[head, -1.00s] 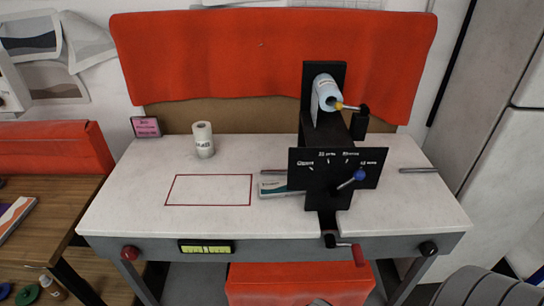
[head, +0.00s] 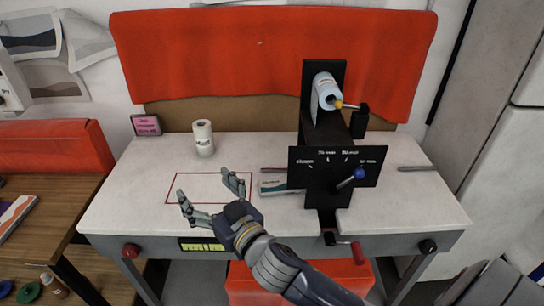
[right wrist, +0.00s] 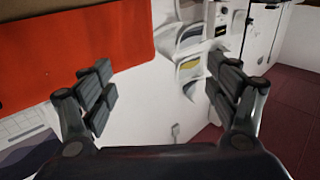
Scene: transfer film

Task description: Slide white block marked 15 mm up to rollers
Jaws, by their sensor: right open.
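A low white block with a teal stripe (head: 275,187) lies on the table against the left side of the black machine (head: 331,180). Its marking is too small to read, and its right end is hidden behind the machine's dial panel. The rollers cannot be made out clearly in the head view. My right gripper (head: 205,185) is open and empty, over the red outlined rectangle (head: 187,174), left of the block and apart from it. In the right wrist view its two fingers (right wrist: 163,95) are spread with nothing between them. My left gripper is not in view.
A white roll (head: 203,139) stands at the back left of the table (head: 120,203). A red-handled crank (head: 357,253) sticks out at the front edge.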

